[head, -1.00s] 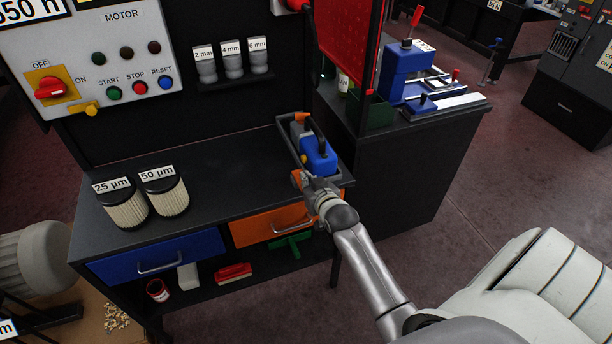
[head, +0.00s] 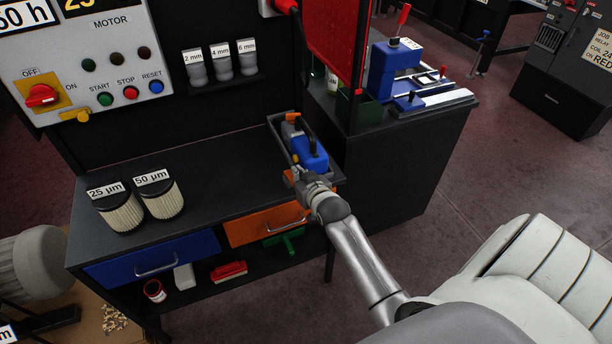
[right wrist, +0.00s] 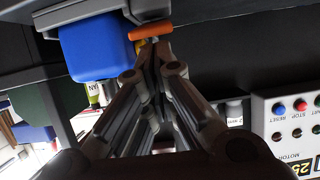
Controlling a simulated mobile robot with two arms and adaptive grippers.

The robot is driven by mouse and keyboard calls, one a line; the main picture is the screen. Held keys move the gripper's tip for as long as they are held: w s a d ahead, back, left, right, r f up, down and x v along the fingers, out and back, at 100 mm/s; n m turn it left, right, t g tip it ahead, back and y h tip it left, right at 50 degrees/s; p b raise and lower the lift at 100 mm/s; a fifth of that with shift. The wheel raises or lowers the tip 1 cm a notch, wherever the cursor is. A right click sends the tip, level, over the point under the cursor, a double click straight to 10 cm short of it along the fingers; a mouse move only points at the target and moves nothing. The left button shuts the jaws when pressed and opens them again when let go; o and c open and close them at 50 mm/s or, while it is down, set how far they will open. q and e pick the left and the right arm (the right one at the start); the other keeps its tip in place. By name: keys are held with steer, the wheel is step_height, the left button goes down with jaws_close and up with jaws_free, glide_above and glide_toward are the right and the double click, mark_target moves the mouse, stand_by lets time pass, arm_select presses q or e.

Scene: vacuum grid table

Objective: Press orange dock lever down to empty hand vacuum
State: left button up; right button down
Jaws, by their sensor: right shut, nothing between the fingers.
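The blue hand vacuum (head: 311,154) with a black handle lies in a grey dock (head: 336,181) at the bench's right end. An orange lever bar (right wrist: 150,30) shows in the right wrist view, beside the blue vacuum body (right wrist: 95,45). My right gripper (head: 301,177) is at the dock's near end, partly hiding it. In the right wrist view its fingers (right wrist: 155,48) are shut and empty, with tips close to the lever; I cannot tell whether they touch it. Another orange part (head: 292,117) shows at the dock's far end. My left gripper is not in view.
Filter cartridges marked 25 µm (head: 118,210) and 50 µm (head: 160,197) stand on the bench's left side. The bench top (head: 215,165) between them and the dock is clear. A red panel (head: 335,40) and a blue machine (head: 393,72) stand beyond the dock.

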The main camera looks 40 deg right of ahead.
steer(key=r+p, duration=0.2)
steer(key=r, duration=0.1)
steer(key=shift+w+d, duration=0.1)
steer(key=shift+w, duration=0.2)
steer(key=shift+s+r, duration=0.15)
steer(key=shift+r, duration=0.1)
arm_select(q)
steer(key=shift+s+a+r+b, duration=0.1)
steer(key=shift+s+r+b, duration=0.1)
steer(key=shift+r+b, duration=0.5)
arm_select(e)
steer(key=v, duration=0.9)
steer(key=shift+r, duration=0.35)
steer(key=shift+s, duration=0.1)
